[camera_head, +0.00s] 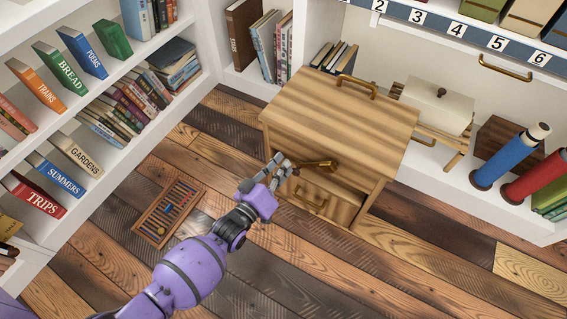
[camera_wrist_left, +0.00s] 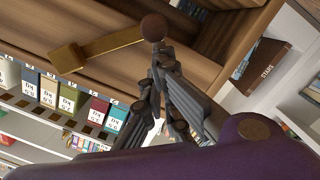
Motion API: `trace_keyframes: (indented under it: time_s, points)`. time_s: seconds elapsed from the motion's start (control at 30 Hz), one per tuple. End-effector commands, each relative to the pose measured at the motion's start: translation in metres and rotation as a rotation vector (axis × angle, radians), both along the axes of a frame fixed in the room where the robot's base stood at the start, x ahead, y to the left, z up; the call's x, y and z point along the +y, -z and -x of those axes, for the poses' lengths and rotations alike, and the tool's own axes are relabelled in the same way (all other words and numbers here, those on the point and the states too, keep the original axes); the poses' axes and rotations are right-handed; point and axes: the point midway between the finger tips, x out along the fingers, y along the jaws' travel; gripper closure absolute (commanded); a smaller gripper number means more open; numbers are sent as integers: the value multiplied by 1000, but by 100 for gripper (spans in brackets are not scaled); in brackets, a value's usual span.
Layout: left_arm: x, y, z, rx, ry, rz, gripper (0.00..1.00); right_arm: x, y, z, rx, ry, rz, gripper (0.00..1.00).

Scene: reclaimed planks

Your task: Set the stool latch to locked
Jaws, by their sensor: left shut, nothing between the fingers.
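The stool (camera_head: 340,115) is a striped wooden box with a brass handle on top, standing on the plank floor. Its latch (camera_head: 320,165) is a brass lever on the front face, lying roughly sideways with its free end to the left. The left wrist view shows the brass lever (camera_wrist_left: 100,48) with a dark round knob at its end. My left gripper (camera_head: 281,166) is shut and empty at the lever's knob end. In the left wrist view its fingertips (camera_wrist_left: 166,58) are just below the knob; I cannot tell whether they touch it.
A drawer with a brass handle (camera_head: 311,198) is below the latch. A wooden tray (camera_head: 140,220) lies on the floor to the left. Bookshelves line the left side and back. Blue and red rolls (camera_head: 508,158) stand at right. The front right floor is clear.

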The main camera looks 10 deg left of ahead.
Motion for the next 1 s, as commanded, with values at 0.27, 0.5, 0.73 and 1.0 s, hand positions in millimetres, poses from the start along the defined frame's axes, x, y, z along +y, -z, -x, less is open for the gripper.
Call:
trace_keyframes:
  time_s: [0.27,0.5,0.73,1.0]
  points:
    - [-5,26,2,88,2,246,100,-2,17,-3,8,-30,5,55]
    - [-11,40,4,157,1,449,100,-1,32,-8,15,-42,5,55]
    - [-19,49,6,208,1,601,100,-2,40,-13,14,-61,8,55]
    - [-24,54,8,211,0,610,100,-3,43,-15,12,-64,8,55]
